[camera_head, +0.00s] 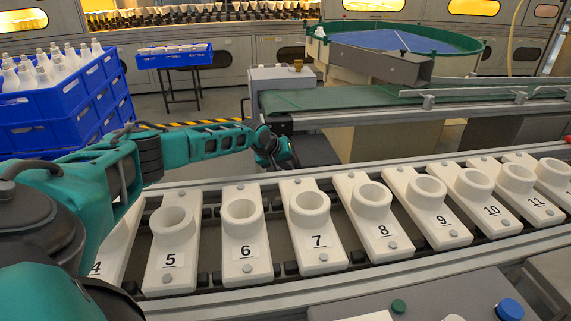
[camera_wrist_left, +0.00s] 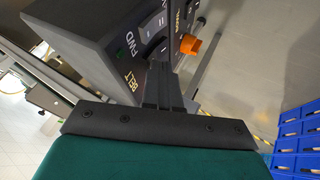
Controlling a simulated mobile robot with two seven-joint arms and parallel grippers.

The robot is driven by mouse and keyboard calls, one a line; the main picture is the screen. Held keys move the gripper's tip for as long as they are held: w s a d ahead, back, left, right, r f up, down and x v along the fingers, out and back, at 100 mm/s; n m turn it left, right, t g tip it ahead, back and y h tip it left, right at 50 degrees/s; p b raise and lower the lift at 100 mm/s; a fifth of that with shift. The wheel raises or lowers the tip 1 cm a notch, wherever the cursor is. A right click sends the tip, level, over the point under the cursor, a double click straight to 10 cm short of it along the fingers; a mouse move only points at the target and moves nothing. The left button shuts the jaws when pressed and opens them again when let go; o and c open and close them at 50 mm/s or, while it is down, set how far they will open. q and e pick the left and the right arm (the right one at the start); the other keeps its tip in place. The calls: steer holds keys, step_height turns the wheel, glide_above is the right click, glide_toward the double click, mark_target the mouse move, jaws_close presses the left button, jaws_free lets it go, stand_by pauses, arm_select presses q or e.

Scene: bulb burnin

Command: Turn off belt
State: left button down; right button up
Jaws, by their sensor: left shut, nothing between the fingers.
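The dark control box (camera_wrist_left: 100,30) fills the upper left of the left wrist view. Its face carries the labels BELT and FWD, rocker switches (camera_wrist_left: 152,32) marked with bars, and an orange knob (camera_wrist_left: 190,44). My left gripper (camera_wrist_left: 161,72) is shut and empty. Its fingertips are at the box face, close beside the BELT label; I cannot tell whether they touch a switch, and they hide part of the face. In the head view my left arm reaches toward the end of the green conveyor belt (camera_head: 340,98); its fingers cannot be made out there. My right gripper is not in view.
Numbered white sockets (camera_head: 242,228) stand in a row along the near rail. A blue tray (camera_head: 175,58) stands on a small table behind. A round green-rimmed tub (camera_head: 400,35) stands beyond the belt.

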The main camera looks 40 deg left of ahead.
arm_select(q)
steer(key=shift+r+p, duration=0.7)
steer(key=shift+p, duration=0.1)
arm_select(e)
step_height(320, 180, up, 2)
